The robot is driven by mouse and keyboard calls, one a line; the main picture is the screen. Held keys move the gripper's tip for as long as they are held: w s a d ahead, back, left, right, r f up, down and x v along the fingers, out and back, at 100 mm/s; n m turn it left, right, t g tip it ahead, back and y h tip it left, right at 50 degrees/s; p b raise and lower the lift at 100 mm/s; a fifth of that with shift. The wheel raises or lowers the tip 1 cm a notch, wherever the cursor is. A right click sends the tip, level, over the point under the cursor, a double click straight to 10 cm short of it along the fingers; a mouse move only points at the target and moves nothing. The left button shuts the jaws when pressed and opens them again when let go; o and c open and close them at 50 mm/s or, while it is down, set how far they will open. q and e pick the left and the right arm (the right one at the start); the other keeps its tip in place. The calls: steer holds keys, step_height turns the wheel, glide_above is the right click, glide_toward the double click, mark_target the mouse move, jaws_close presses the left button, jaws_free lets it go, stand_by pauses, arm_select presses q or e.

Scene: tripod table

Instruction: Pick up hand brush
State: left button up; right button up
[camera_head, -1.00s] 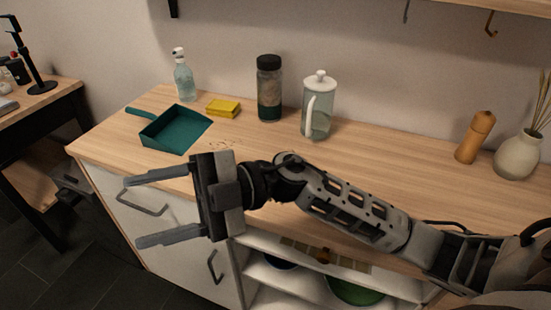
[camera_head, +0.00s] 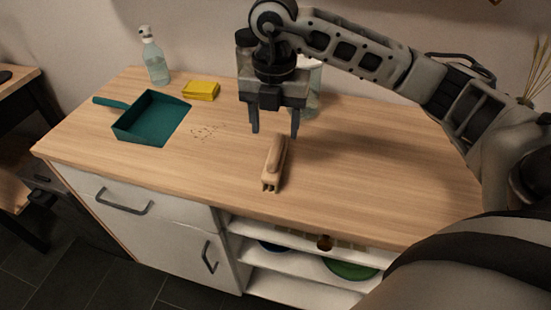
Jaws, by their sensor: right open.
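The hand brush (camera_head: 274,161) lies on the wooden counter, a light wooden block with a handle, its long side running away from me. My right gripper (camera_head: 275,128) points down just behind and above the far end of the brush. Its two fingers are apart with nothing between them, and the brush is not gripped. My left gripper is not in view.
A teal dustpan (camera_head: 150,118) lies on the counter (camera_head: 340,190) at left, with crumbs (camera_head: 207,131) beside it. A yellow sponge pack (camera_head: 201,90) and a spray bottle (camera_head: 155,60) stand behind. A dark-lidded jar and a glass pitcher are partly hidden behind my gripper.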

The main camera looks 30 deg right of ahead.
mark_target(276, 147)
step_height(276, 147, down, 3)
steer(key=f, duration=0.2)
steer(key=f+p, duration=0.1)
steer(key=f, duration=0.1)
steer(key=shift+s, duration=0.3)
steer(key=shift+w+f, duration=0.1)
steer(key=shift+f, duration=0.55)
steer(key=c, duration=1.1)
